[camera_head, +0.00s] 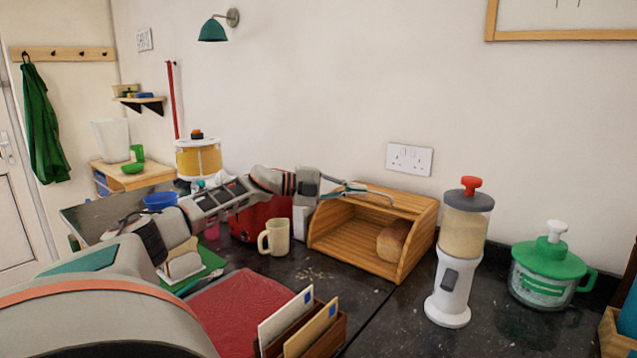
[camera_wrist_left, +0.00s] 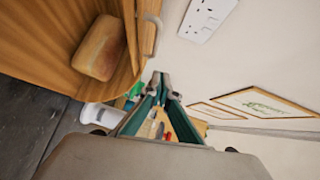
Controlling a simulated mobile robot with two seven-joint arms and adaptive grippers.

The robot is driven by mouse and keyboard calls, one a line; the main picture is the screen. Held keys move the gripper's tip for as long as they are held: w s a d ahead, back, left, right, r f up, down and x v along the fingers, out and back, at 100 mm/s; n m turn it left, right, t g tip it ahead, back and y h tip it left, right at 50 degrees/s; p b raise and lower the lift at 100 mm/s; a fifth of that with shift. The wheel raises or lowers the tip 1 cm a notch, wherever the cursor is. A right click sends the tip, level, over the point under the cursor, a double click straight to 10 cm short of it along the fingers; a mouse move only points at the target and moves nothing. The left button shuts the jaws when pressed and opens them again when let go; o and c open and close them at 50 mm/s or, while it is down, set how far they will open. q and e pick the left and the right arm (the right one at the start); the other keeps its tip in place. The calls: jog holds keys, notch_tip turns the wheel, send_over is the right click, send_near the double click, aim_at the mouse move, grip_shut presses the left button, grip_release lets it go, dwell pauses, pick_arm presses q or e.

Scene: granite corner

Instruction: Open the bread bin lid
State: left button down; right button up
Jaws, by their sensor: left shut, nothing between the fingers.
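The wooden bread bin (camera_head: 350,247) stands on the dark worktop against the wall, its front open. A brown loaf (camera_head: 393,241) lies inside at the right; the loaf also shows in the left wrist view (camera_wrist_left: 100,48). The lid is up, and its pale curved handle (camera_wrist_left: 151,33) shows at the bin's edge in the left wrist view. My left gripper (camera_head: 388,196) is at the top of the bin, shut and empty. In the left wrist view its fingertips (camera_wrist_left: 160,78) are close to the handle; I cannot tell whether they touch. My right gripper is out of view.
A beige mug (camera_head: 274,237) stands left of the bin. A white dispenser with a red knob (camera_head: 458,255) and a green-lidded jar (camera_head: 548,270) stand to the right. A letter rack (camera_head: 325,335) is in front. Dark worktop is free before the bin.

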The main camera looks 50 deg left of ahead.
pick_arm(q)
jog(key=r+v, duration=0.1)
jog(key=v, duration=0.8)
jog(key=shift+a+r+p, duration=0.2)
jog(key=shift+a+p, duration=0.1)
jog(key=shift+p, duration=0.15)
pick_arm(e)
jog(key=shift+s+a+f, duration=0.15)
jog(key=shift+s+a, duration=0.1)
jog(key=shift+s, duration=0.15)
